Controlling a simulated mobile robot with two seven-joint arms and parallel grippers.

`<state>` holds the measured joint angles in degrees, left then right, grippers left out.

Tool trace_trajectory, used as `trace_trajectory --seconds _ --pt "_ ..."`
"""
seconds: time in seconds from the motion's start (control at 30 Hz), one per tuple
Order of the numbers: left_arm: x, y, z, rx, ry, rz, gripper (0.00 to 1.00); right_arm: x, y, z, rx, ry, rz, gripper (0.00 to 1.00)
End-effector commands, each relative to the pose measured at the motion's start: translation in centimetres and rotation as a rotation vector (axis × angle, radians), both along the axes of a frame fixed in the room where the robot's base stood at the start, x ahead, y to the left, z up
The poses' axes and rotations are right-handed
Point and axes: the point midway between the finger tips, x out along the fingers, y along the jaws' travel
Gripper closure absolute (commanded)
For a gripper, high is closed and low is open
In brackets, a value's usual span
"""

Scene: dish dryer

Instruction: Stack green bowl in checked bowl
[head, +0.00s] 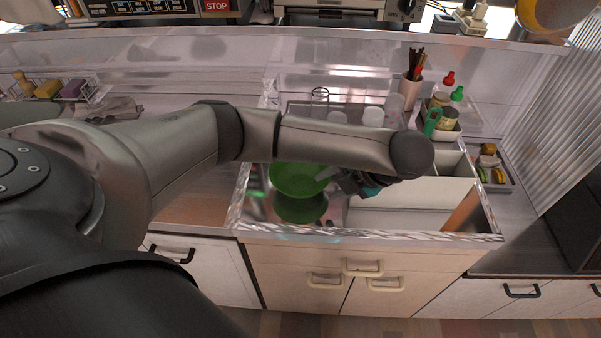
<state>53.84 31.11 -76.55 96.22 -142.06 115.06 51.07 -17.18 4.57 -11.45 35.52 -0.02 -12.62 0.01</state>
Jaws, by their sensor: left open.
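The green bowl (290,181) is at the left part of the steel sink. A darker green round shape shows just below it, and I cannot tell whether it is a reflection or another dish. My left arm reaches across the sink from the left, and its gripper (348,181) is open beside the bowl's right edge. A pale finger-like part overlaps the bowl's right side; I cannot tell whether it touches. I cannot make out a checked bowl; the arm hides part of the sink and the area behind it. My right gripper is out of view.
Glasses (373,117) and a utensil cup (411,90) stand behind the sink. A condiment tray (447,128) is at its right rear. White dividers (415,194) fill the sink's right side.

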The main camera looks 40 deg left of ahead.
Motion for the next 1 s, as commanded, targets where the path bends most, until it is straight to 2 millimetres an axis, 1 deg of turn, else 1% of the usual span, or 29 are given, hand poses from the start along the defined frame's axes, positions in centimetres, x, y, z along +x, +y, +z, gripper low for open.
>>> trace_trajectory --seconds 0.17,0.3,0.37,0.6,0.67,1.0 --pt "-0.2 1.0 -1.6 0.0 0.003 0.002 0.52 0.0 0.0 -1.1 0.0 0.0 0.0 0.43" --pt "-0.2 2.3 -3.4 0.002 0.004 0.003 0.52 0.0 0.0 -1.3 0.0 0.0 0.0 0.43" --pt "-0.2 2.7 -3.9 0.001 0.002 0.002 0.52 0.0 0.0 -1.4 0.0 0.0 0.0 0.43" --pt "-0.1 2.9 -4.1 0.0 0.001 0.0 0.52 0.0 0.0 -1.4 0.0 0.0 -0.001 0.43" --pt "-0.1 2.9 -4.1 0.0 0.001 0.0 0.58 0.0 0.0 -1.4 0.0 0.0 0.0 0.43" --pt "-0.1 2.8 -4.1 -0.001 0.002 0.0 0.96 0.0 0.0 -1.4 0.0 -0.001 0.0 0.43"
